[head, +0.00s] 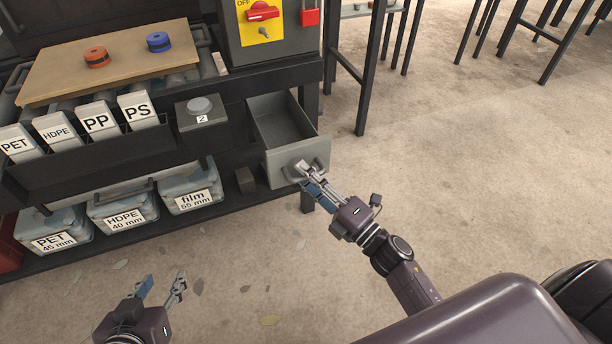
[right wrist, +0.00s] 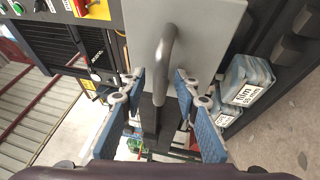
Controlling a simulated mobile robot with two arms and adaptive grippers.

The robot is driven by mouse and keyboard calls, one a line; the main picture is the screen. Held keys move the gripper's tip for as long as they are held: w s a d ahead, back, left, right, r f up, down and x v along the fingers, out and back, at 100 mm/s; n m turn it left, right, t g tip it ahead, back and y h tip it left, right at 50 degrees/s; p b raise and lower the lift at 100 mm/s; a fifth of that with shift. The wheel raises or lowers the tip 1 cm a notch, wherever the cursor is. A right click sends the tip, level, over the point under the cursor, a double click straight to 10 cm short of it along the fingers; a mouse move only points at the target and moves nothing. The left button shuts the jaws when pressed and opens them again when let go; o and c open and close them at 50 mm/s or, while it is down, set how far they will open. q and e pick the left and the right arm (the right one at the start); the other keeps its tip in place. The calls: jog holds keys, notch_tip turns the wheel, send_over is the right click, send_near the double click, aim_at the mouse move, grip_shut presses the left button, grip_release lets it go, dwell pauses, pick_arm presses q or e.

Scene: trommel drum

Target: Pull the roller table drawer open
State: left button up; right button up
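The roller table drawer (head: 275,122) is a grey open-topped box, pulled well out from under the right end of the dark table; its inside looks empty. Its grey front panel (head: 283,163) carries a curved metal bar handle, which shows in the right wrist view (right wrist: 165,55). My right gripper (head: 310,176) is at the handle. In the right wrist view its fingers (right wrist: 159,78) stand apart, one on each side of the bar, with gaps visible. My left gripper (head: 162,288) is open and empty, low at the left, over the floor.
Labelled bins (head: 120,215) sit on the lower shelf left of the drawer. A wooden board (head: 110,65) with an orange and a blue roll lies on top. A control box (head: 270,35) stands above the drawer. Floor at the right is clear.

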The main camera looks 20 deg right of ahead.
jog(key=v, duration=1.2)
jog(key=shift+f, duration=0.1)
